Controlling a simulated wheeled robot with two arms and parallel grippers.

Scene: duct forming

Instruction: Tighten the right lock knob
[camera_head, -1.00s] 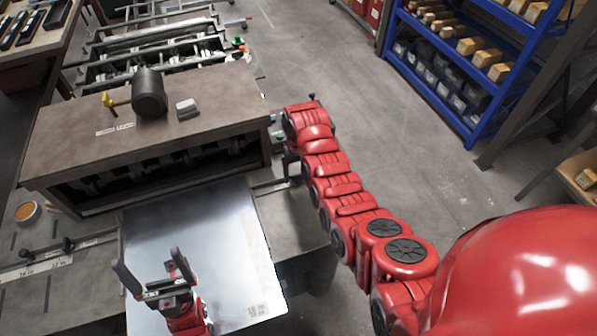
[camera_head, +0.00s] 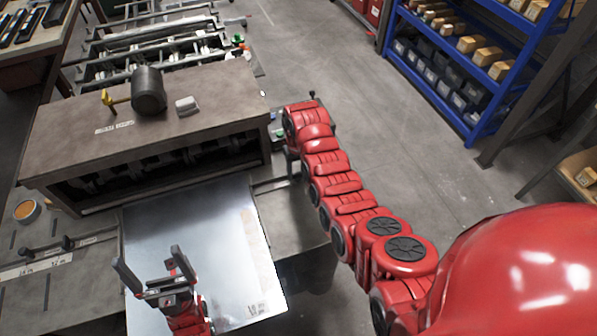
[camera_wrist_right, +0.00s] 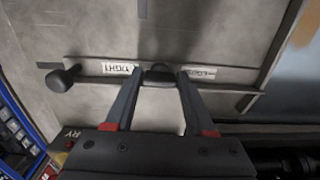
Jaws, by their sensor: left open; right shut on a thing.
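The right lock knob (camera_wrist_right: 159,76) is a small dark knob on a metal bar, between a "TIGHT" label (camera_wrist_right: 118,69) and a "LOOSE" label (camera_wrist_right: 199,73). My right gripper (camera_wrist_right: 160,82) is shut on it, one finger at each side. In the head view my red right arm reaches to the machine's right end and hides that gripper and knob. My left gripper (camera_head: 152,268) is open and empty above the shiny metal sheet (camera_head: 205,235).
A black ball knob (camera_wrist_right: 63,78) stands at the bar's left end. The brown machine (camera_head: 70,140) carries a dark mallet (camera_head: 148,92) and a small light block (camera_head: 187,106). A blue shelf (camera_head: 440,85) stands at right beyond open floor.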

